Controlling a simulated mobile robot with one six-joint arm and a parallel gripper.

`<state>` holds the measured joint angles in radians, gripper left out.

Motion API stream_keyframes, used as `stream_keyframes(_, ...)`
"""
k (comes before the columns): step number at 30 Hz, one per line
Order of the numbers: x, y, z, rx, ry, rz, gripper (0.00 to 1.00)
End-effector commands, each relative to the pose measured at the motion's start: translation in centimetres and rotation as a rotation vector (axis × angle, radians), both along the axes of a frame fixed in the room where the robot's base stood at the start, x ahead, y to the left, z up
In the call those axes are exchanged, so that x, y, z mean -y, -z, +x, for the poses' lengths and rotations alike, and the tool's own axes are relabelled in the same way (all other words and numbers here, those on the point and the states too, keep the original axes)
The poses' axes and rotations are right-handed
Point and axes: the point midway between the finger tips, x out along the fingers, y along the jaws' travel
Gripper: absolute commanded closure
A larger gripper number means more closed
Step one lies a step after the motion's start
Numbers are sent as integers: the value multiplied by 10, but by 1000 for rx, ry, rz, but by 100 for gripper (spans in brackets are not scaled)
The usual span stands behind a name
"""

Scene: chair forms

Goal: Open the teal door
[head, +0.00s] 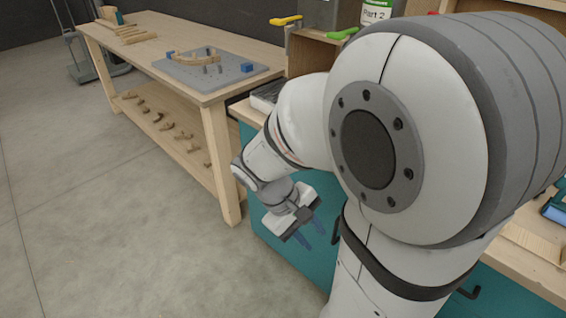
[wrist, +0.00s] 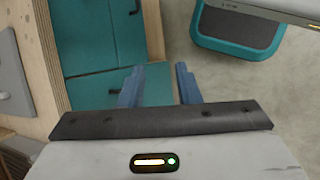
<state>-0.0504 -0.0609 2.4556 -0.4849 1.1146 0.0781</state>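The teal door belongs to the teal cabinet front (head: 285,250) under the right-hand bench, partly hidden behind my arm. A dark handle (head: 335,230) shows on the teal front, just right of my gripper (head: 309,234). My gripper points down with its two blue fingers apart and nothing between them. In the wrist view the gripper (wrist: 158,82) is also open, and teal panels (wrist: 92,35) lie beyond and to the left of the fingers. A dark handle (wrist: 135,7) shows at the top there, apart from the fingers. The panels look closed; which one is the door I cannot tell.
A wooden bench (head: 215,90) with a grey board (head: 208,72) stands left of the cabinet, its leg near my gripper. A second dark handle (head: 468,292) is at the lower right. A teal-edged dark object (wrist: 238,30) lies upper right in the wrist view. Floor at left is clear.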

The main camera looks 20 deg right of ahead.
Motion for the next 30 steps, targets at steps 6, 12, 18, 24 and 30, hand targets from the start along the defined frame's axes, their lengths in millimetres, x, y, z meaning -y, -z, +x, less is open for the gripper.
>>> stream_keyframes(6, 54, 69, 14, -343, -199, -275, 70)
stream_keyframes(12, 92, 124, 45, -601, -434, -512, 70)
stream_keyframes(18, 110, 192, 85, -787, -709, -717, 70)
stream_keyframes(24, 110, 251, 114, -869, -935, -845, 70)
stream_keyframes(30, 109, 275, 125, -887, -1031, -892, 70)
